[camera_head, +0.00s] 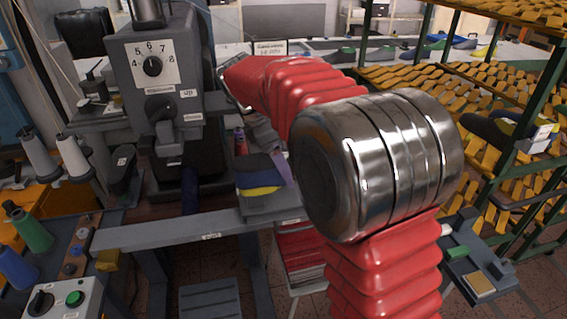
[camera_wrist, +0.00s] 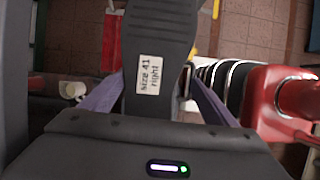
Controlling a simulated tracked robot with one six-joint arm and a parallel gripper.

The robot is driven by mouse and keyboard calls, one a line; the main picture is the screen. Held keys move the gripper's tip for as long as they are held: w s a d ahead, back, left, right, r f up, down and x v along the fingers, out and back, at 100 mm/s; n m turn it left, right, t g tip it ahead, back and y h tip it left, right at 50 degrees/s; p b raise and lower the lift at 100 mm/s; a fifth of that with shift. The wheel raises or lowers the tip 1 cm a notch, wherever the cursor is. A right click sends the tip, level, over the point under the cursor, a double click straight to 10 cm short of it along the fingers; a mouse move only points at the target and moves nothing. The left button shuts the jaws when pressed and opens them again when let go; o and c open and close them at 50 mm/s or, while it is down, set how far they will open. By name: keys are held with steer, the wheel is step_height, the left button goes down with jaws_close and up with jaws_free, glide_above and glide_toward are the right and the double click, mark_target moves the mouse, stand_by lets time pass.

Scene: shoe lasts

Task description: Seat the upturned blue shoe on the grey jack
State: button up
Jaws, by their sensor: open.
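My gripper (camera_wrist: 152,84) is open in the wrist view, with a lavender finger on each side of a dark grey sole-shaped piece (camera_wrist: 160,35). Its white label reads "size 41 right". I cannot tell whether the fingers touch it, or whether it is the shoe or a last. In the head view, a dark blue piece (camera_head: 256,165) lies over a yellow strip near the middle; it may be the blue shoe. My gripper is not clearly visible there, being beyond my red arm. I cannot pick out the grey jack with certainty.
A grey machine (camera_head: 152,90) with a dial stands at left. Racks of yellow lasts (camera_head: 430,95) fill the right. Thread spools (camera_head: 72,155) and a control box (camera_head: 62,301) are at lower left. A grey beam (camera_head: 180,232) crosses low in front. A bench (camera_head: 410,58) runs along the back.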

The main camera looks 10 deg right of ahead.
stand_by(0.3)
steer(key=v, duration=1.3)
steer(key=shift+a+r, duration=0.15)
steer(key=shift+r, duration=0.15)
steer(key=s+d+f+m+t+y, duration=0.1)
steer(key=s+d+m, duration=0.1)
steer(key=s+m, duration=0.35)
steer(key=s+d+f+m+t+y, duration=0.1)
steer(key=s+d+m+y, duration=0.15)
steer(key=s, duration=0.55)
steer(key=s+f+m+t, duration=0.3)
steer(key=s+f+m, duration=0.6)
steer(key=s+f, duration=0.2)
steer(key=s+y, duration=0.1)
steer(key=s, duration=0.1)
steer(key=shift+s+d+m+t, duration=0.3)
steer(key=shift+s+d+m, duration=0.1)
